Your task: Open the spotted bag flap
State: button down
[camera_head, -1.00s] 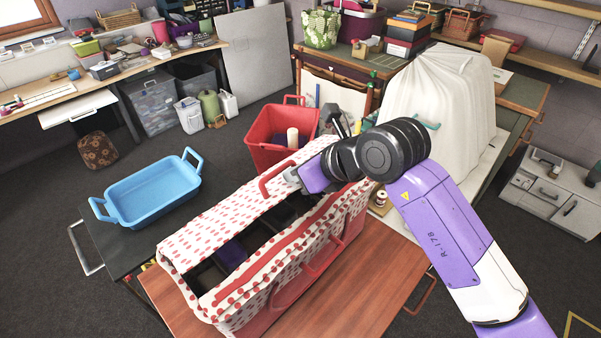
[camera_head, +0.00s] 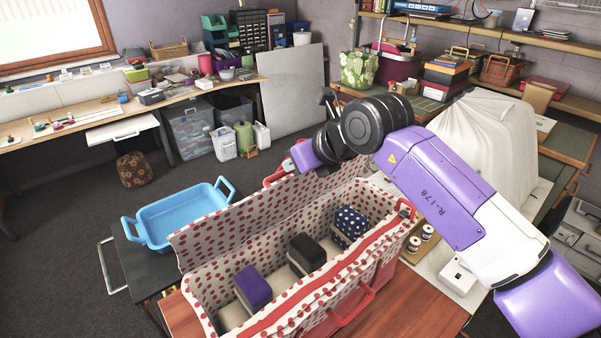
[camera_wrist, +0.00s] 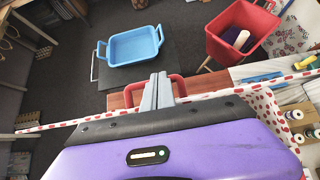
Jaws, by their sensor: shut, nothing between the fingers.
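The spotted bag (camera_head: 345,285), white with red dots, stands on the wooden table with its top open. Its flap (camera_head: 240,215) stands raised along the far left side, its spotted inner face showing. A red handle (camera_head: 272,177) shows behind the flap's top edge; in the wrist view a red handle (camera_wrist: 177,84) lies right behind my fingers. My gripper (camera_wrist: 157,90) is shut and empty, at the raised flap's edge. In the head view my purple hand (camera_head: 305,155) is above the flap's far part; the fingertips are mostly hidden. I cannot tell whether they touch the flap.
Inside the bag are a purple block (camera_head: 253,287), a black block (camera_head: 306,252) and a navy dotted block (camera_head: 350,222). A blue basket (camera_head: 180,220) stands left of the bag. A red bin (camera_wrist: 240,35) stands beyond it. Thread spools (camera_head: 420,238) lie to the right.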

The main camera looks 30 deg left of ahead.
jog(key=shift+w+a, duration=0.2)
jog(key=shift+a, duration=0.5)
